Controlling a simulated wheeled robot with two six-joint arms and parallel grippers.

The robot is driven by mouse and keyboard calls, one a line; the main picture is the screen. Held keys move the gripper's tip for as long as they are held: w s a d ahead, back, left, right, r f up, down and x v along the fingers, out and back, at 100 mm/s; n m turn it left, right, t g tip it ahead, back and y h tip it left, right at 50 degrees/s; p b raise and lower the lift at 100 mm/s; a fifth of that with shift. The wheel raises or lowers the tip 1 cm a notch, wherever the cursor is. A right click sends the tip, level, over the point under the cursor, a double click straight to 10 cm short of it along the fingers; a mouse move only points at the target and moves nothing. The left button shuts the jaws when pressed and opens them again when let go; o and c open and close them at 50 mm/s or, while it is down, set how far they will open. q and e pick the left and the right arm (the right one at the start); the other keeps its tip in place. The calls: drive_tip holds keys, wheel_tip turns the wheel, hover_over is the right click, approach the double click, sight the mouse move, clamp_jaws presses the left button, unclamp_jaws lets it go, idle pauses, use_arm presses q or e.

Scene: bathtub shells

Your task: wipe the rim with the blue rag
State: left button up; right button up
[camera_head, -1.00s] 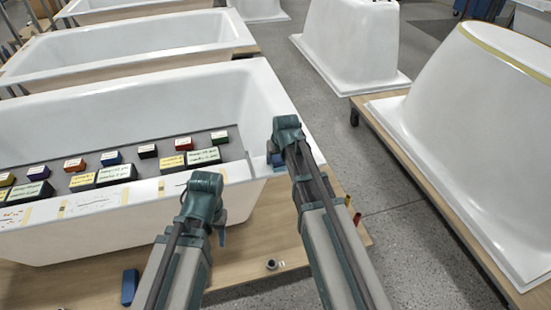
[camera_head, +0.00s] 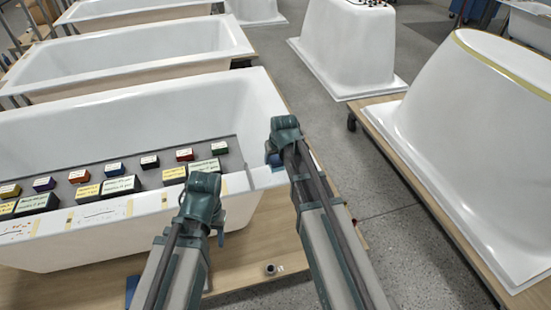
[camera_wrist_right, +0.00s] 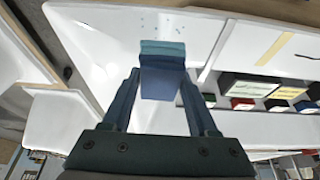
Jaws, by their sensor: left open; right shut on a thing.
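The white bathtub's near rim (camera_head: 105,212) runs along the front, with pencil marks and yellow tape strips on it. My right gripper (camera_head: 275,156) is at the rim's right-hand corner. In the right wrist view its two fingers are shut on the blue rag (camera_wrist_right: 162,82), a folded block. The rag lies over the white surface, with small dark specks just past it; I cannot tell if it touches. A sliver of the rag shows in the head view (camera_head: 273,160). My left gripper (camera_head: 219,236) hangs empty and open just in front of the tub, its fingers mostly hidden.
A grey board (camera_head: 140,185) with several labelled coloured blocks lies along the tub, left of my right gripper. A blue block (camera_head: 132,288) and a small round part (camera_head: 270,269) lie on the wooden bench (camera_head: 235,262). More tub shells stand behind and to the right. Grey floor lies between.

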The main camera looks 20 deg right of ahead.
drive_tip(key=shift+r, duration=0.1)
wheel_tip(320, 180, up, 3)
drive_tip(key=p, duration=0.3)
